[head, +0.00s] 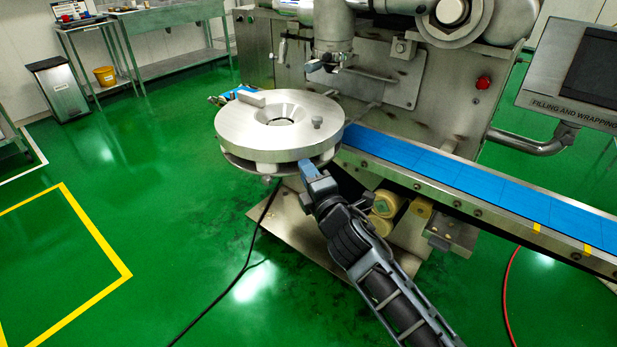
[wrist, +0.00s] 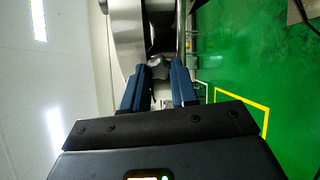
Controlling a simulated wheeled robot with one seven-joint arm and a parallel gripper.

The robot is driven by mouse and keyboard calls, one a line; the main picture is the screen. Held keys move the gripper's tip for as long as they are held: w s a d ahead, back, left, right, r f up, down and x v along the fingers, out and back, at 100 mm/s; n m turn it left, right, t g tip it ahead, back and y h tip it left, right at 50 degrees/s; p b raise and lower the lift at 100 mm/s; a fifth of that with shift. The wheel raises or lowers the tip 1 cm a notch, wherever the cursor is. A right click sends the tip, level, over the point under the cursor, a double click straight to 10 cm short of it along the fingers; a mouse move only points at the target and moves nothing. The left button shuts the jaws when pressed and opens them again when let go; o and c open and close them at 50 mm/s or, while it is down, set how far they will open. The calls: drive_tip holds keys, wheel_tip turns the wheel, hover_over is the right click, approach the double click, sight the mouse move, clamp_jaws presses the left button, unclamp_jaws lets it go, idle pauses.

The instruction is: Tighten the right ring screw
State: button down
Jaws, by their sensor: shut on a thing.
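The round metal disc assembly (head: 240,132) stands beside the blue conveyor in the head view. My gripper (head: 307,168) reaches up to its lower rim at the right front. In the wrist view, the blue fingers of my gripper (wrist: 159,70) are shut on a small metal screw knob, the right ring screw (wrist: 158,66), which sits between the fingertips. The fingers hide this knob in the head view. Another small knob (head: 267,180) shows under the disc's front, left of my gripper.
The blue conveyor belt (head: 430,165) runs off to the right. The control panel (head: 580,65) hangs at the upper right. A black cable (head: 240,262) lies on the green floor. The floor to the left is clear, with yellow lines.

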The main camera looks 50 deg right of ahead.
drive_tip(key=m+b, duration=0.5)
drive_tip(key=m, duration=0.6)
drive_tip(key=m+b, duration=0.5)
drive_tip(key=m, duration=0.7)
drive_tip(key=shift+s+d+b, duration=0.15)
drive_tip(key=shift+b, duration=0.15)
idle(0.3)
drive_tip(key=c, duration=0.9)
unclamp_jaws()
drive_tip(key=shift+r, duration=0.1)
drive_tip(key=shift+o, duration=0.2)
drive_tip(key=v, duration=0.7)
drive_tip(key=shift+s+a, duration=0.2)
drive_tip(key=shift+s, duration=0.1)
